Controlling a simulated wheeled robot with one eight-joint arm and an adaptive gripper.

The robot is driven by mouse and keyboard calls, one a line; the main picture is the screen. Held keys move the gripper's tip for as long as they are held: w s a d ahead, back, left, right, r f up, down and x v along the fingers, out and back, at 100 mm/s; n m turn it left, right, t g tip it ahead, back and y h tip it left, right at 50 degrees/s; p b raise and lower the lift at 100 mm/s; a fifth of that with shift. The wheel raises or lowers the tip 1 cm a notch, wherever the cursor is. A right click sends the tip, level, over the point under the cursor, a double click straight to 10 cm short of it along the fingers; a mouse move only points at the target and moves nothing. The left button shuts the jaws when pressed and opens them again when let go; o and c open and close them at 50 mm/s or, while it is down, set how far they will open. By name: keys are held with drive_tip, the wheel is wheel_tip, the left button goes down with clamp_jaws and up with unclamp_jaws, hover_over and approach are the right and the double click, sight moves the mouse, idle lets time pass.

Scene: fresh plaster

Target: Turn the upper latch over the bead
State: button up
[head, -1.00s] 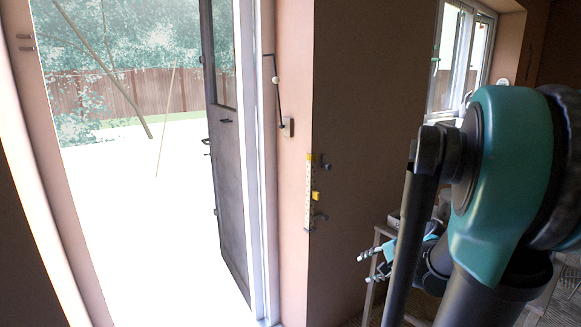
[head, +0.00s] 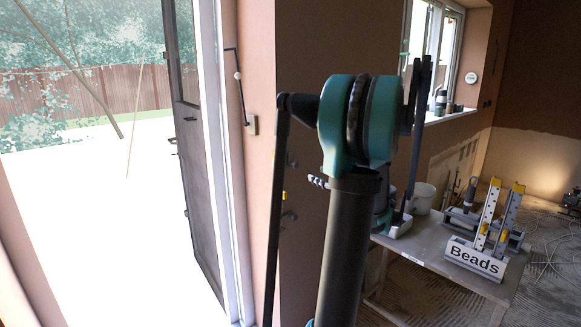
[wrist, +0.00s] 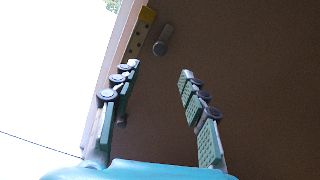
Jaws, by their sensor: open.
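Two small dark latches sit on the brown wall by the door corner. The upper latch (head: 291,160) and lower latch (head: 289,216) show right of my arm link, which hides most of the bead in the head view. In the wrist view, the perforated bead (wrist: 135,40) runs along the wall edge with a yellow piece (wrist: 148,15). A grey latch knob (wrist: 162,42) stands beside the bead, just beyond my fingertips; I cannot tell which latch it is. My gripper (wrist: 158,70) is open and empty. Its fingertips barely show in the head view (head: 318,181).
An open dark door (head: 200,150) and bright doorway are at left. A work table (head: 400,245) at right carries a box labelled Beads (head: 477,260), holding upright perforated strips, and a white bucket (head: 421,197). A window (head: 428,60) is behind.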

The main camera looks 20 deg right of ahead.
sight(297, 166)
drive_tip(key=x, duration=1.4)
clamp_jaws()
